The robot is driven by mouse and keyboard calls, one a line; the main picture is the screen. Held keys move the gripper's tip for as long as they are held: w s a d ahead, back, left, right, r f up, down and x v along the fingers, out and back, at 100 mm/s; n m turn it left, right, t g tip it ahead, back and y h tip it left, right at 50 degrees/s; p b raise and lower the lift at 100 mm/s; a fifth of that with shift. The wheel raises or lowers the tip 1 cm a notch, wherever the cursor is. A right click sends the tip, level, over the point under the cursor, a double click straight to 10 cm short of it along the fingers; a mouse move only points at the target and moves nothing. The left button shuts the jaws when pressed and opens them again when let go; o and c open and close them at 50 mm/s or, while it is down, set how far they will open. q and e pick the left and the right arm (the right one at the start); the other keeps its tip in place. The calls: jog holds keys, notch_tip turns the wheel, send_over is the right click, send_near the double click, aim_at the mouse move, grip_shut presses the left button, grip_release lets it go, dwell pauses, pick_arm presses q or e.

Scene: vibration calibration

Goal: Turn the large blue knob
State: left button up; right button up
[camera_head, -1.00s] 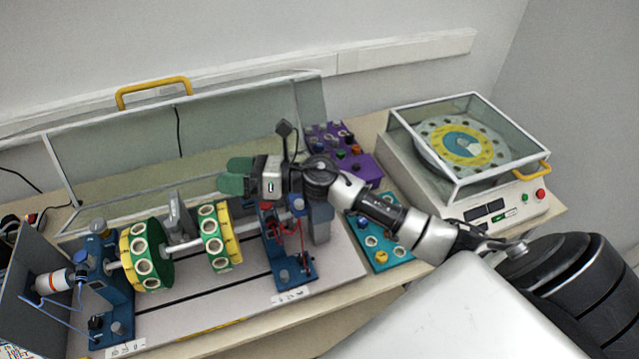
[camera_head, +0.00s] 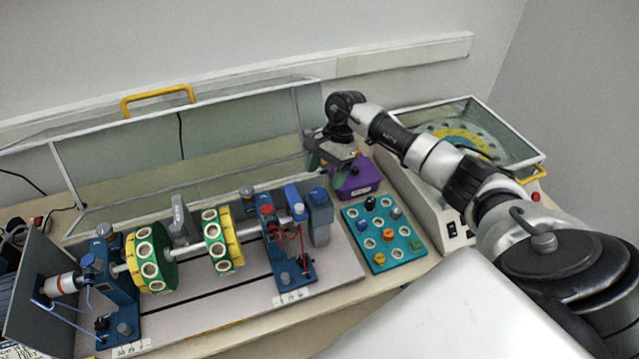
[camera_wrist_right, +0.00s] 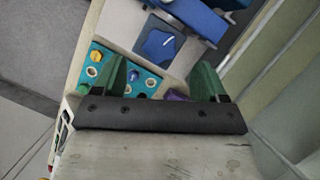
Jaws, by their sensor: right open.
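The large blue knob (camera_wrist_right: 158,46) is star-shaped and sits on a dark square block in the right wrist view. In the head view the blue knob (camera_head: 318,195) is on top of the grey-blue block at the right end of the shaft rig. My right gripper (camera_head: 314,160) is above and behind it in the head view, apart from it. Its green fingers (camera_wrist_right: 161,82) are spread with nothing between them, and the knob lies beyond the fingertips. My left gripper is not in view.
A teal panel (camera_head: 366,243) with several small knobs is right of the rig. The raised clear cover (camera_head: 135,165) stands behind the rig. A turntable box (camera_head: 520,150) is at the right.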

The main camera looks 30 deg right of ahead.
aim_at(319, 192)
jog(key=p+x, duration=0.1)
jog(key=x, duration=0.3)
jog(key=shift+a+f+p, duration=0.25)
jog(key=shift+f+p, duration=0.1)
jog(key=shift+f, duration=0.2)
jog(key=c, duration=0.9)
